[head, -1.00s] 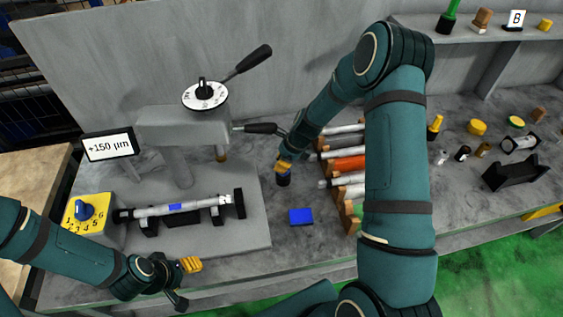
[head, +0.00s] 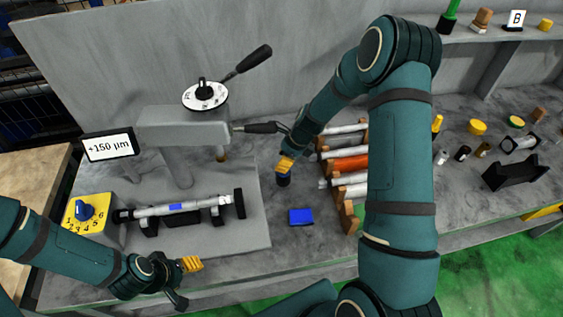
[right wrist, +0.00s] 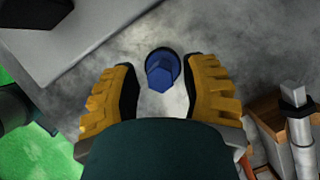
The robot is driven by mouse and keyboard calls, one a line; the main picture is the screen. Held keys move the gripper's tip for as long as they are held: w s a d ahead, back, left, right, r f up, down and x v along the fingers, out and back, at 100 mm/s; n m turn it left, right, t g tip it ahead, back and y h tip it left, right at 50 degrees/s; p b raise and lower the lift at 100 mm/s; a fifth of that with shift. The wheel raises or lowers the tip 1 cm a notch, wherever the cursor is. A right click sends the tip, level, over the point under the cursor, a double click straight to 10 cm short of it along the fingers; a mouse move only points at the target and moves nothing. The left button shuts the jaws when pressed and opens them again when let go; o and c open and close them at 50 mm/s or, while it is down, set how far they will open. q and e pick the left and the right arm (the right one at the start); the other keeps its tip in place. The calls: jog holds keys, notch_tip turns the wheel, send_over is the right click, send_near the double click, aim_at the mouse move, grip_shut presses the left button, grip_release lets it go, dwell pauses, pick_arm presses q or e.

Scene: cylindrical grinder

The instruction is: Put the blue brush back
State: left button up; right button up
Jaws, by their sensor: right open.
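The blue brush (right wrist: 162,70) shows in the right wrist view as a blue faceted handle on a round base, seen from above. It stands on the grey bench between and a little ahead of my right gripper's (right wrist: 160,85) yellow fingers, which are open and apart from it. In the head view the brush (head: 283,181) shows only as a small dark blue shape just below the right gripper (head: 285,165). My left gripper (head: 191,264) is at the bench's front edge, away from the brush; its jaw gap is not clear.
A blue block (head: 301,217) lies in front of the brush. A wooden rack (head: 347,215) of rods is to the right, partly behind my right arm. The grinder base (head: 230,235) is left. A back shelf (head: 475,38) holds a green brush (head: 448,17) and a "B" sign (head: 516,18).

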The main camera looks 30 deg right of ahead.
pick_arm(q)
jog(key=shift+r+p, duration=0.5)
jog(key=shift+r, duration=0.05)
pick_arm(e)
jog(key=v, duration=1)
jog(key=shift+r, duration=0.15)
pick_arm(q)
jog(key=shift+s, duration=0.1)
